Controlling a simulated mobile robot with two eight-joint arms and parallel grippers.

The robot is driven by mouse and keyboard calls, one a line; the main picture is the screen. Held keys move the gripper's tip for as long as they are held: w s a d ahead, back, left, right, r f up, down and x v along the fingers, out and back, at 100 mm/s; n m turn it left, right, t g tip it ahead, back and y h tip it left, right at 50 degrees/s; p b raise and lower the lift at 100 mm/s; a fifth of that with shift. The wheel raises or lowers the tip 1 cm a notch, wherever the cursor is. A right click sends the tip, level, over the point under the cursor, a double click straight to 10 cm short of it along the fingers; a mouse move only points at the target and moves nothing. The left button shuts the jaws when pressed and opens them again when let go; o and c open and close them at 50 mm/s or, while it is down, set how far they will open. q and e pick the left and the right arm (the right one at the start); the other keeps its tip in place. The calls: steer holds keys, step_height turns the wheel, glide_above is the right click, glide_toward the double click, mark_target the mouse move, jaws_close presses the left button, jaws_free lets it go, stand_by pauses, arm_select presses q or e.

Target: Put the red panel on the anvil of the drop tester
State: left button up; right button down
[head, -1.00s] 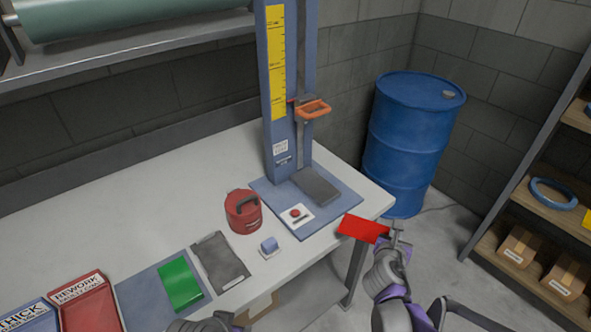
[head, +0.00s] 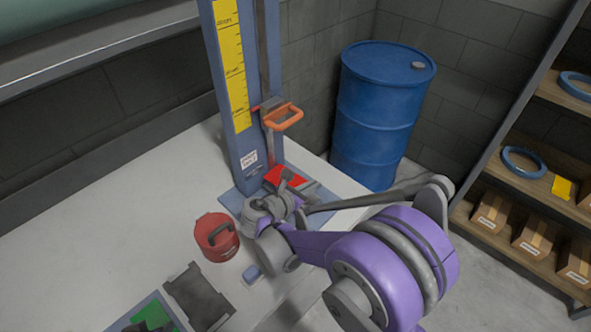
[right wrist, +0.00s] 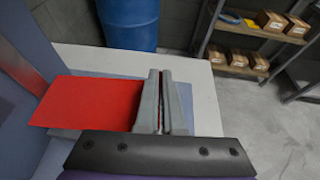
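The red panel (head: 285,178) is above the base of the drop tester (head: 237,110), in front of its blue column. My right gripper (head: 292,203) is shut on one edge of the panel. In the right wrist view the fingers (right wrist: 165,105) pinch the red panel (right wrist: 85,102), which sticks out to the left and looks roughly flat. The anvil is mostly hidden behind the panel and gripper, so I cannot tell whether the panel touches it. A dark shape at the bottom edge over the green panel may be my left gripper; its fingers do not show.
A red round can (head: 216,237), a dark grey plate (head: 199,296) and a green panel (head: 150,313) are on the table. A blue drum (head: 380,115) stands behind the table's right end; shelves are farther right.

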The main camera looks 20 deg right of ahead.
mark_target(312, 204)
arm_select(q)
steer(key=shift+w+a+r, duration=0.1)
steer(key=shift+w, duration=0.1)
arm_select(e)
steer(key=shift+s+r+m+g, duration=0.1)
steer(key=shift+r+m+g, duration=0.05)
steer(key=shift+m+g, duration=0.15)
arm_select(q)
steer(key=shift+s+f+b, duration=0.45)
steer(key=shift+f, duration=0.15)
arm_select(e)
steer(key=shift+s+d+f, duration=0.1)
steer(key=shift+s+f, duration=0.1)
steer(key=shift+f, duration=0.35)
steer(key=shift+s+d+f, duration=0.1)
steer(key=shift+s+f, duration=0.05)
steer(key=shift+f, duration=0.35)
arm_select(q)
steer(key=shift+s+f, duration=0.1)
steer(key=shift+f, duration=0.1)
arm_select(e)
steer(key=shift+f, duration=0.4)
arm_select(q)
steer(key=shift+f+b, duration=0.2)
steer(key=shift+b, duration=0.1)
arm_select(e)
steer(key=shift+w+f, duration=0.1)
steer(key=shift+f, duration=0.3)
